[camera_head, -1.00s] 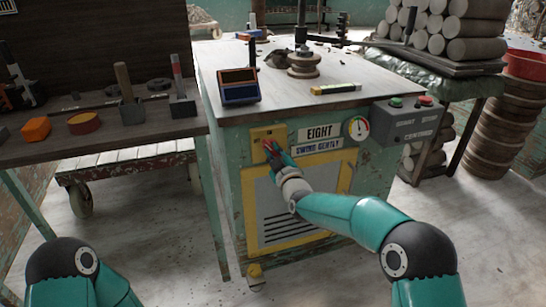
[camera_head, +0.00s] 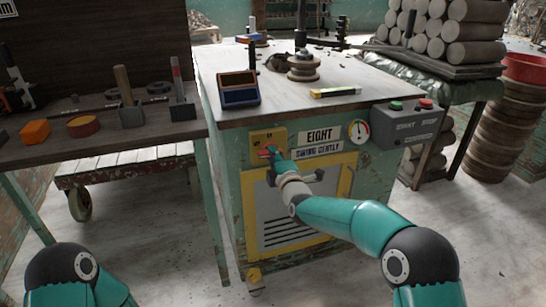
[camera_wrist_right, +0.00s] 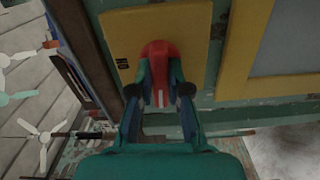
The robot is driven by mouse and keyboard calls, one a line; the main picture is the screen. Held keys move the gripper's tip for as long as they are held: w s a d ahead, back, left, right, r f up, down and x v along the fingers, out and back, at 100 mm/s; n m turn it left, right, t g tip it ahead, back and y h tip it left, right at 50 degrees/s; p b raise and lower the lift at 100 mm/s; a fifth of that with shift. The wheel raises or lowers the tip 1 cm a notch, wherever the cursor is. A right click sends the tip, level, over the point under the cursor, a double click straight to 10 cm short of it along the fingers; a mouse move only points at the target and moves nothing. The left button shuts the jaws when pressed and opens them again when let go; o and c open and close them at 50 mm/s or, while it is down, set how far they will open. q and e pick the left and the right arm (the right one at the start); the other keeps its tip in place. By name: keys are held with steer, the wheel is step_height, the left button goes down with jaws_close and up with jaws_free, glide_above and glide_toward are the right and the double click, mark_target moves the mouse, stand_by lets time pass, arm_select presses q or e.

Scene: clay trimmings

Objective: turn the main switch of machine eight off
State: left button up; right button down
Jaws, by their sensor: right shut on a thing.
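Machine eight is the green cabinet (camera_head: 222,150) with an "EIGHT" sign (camera_head: 319,136) on its front. Its main switch is a red knob (camera_wrist_right: 158,56) on a yellow plate (camera_wrist_right: 118,38); the plate also shows in the head view (camera_head: 262,136). My right gripper (camera_wrist_right: 159,92) is shut on the red knob, one finger on each side. A pale mark shows on the knob between the fingers. In the head view the right gripper (camera_head: 270,153) covers most of the knob. My left arm shows at the lower left, but its gripper is out of view.
A grey start and stop box (camera_head: 408,126) and a gauge (camera_head: 358,131) are right of the sign. A vent panel with a yellow frame (camera_head: 345,190) is below. A wooden bench (camera_head: 100,140) with tools stands left. Stacked clay rolls (camera_head: 440,30) are at the right.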

steer(key=shift+s+a+f+n, duration=0.15)
steer(key=shift+a+f+n, duration=0.25)
steer(key=shift+n, duration=0.2)
steer(key=c, duration=1.2)
jaws_free()
steer(key=shift+o, duration=0.4)
steer(key=shift+d+r, duration=0.15)
steer(key=shift+d, duration=0.05)
steer(key=shift+r, duration=0.1)
steer(key=shift+d, duration=0.1)
steer(key=v, duration=1.2)
